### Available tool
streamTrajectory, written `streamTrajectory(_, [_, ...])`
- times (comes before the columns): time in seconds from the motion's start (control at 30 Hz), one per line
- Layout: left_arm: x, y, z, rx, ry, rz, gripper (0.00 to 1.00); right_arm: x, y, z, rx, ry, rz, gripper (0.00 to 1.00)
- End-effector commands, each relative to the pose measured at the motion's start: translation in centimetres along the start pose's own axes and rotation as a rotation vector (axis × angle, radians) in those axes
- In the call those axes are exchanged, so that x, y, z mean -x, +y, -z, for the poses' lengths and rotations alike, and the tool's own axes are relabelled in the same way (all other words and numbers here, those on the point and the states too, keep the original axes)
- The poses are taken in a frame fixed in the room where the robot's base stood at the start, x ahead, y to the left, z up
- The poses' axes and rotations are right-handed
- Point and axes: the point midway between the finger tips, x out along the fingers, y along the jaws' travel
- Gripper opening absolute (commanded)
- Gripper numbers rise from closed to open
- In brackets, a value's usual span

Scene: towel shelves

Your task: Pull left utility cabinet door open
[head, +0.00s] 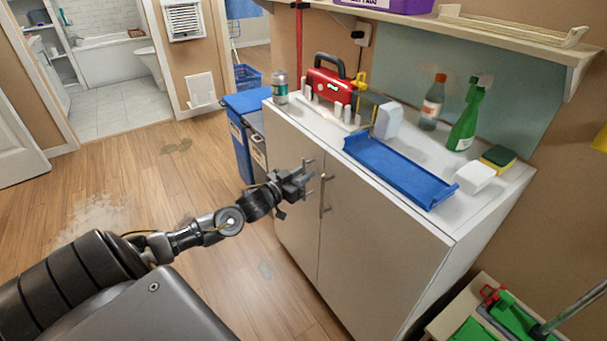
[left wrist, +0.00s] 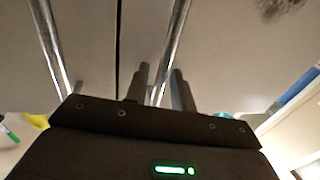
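The left utility cabinet door (head: 291,205) is pale grey and looks closed, flush with the right door (head: 375,240). Its upright bar handle (head: 308,163) is near the seam between the doors. My left gripper (head: 306,183) is at this handle, in front of the door. In the left wrist view, which looks turned over, the left door's handle (left wrist: 176,35) runs between my two fingers (left wrist: 160,85), with a small gap on each side. The right door's handle (left wrist: 50,40) stands outside the fingers. My right gripper is not in view.
The cabinet top holds a red toolbox (head: 327,85), a blue tray (head: 400,172), spray bottles and sponges. Blue bins (head: 240,140) stand left of the cabinet. A cart with green items (head: 510,315) is at the lower right. Wooden floor (head: 130,190) at the left is mostly clear.

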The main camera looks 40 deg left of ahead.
Motion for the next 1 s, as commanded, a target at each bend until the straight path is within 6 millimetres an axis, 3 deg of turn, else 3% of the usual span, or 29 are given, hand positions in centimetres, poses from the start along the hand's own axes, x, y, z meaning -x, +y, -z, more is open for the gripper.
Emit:
streamTrajectory(0.27, [-0.13,0.02,0.0,0.0,0.0,0.0,0.25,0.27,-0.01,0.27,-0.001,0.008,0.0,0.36])
streamTrajectory(0.47, [-0.11,0.0,0.0,0.0,0.0,0.0,0.0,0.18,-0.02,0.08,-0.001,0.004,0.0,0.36])
streamTrajectory(1.0, [-0.04,0.65,0.08,-0.006,0.002,-0.064,0.0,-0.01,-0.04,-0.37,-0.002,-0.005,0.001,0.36])
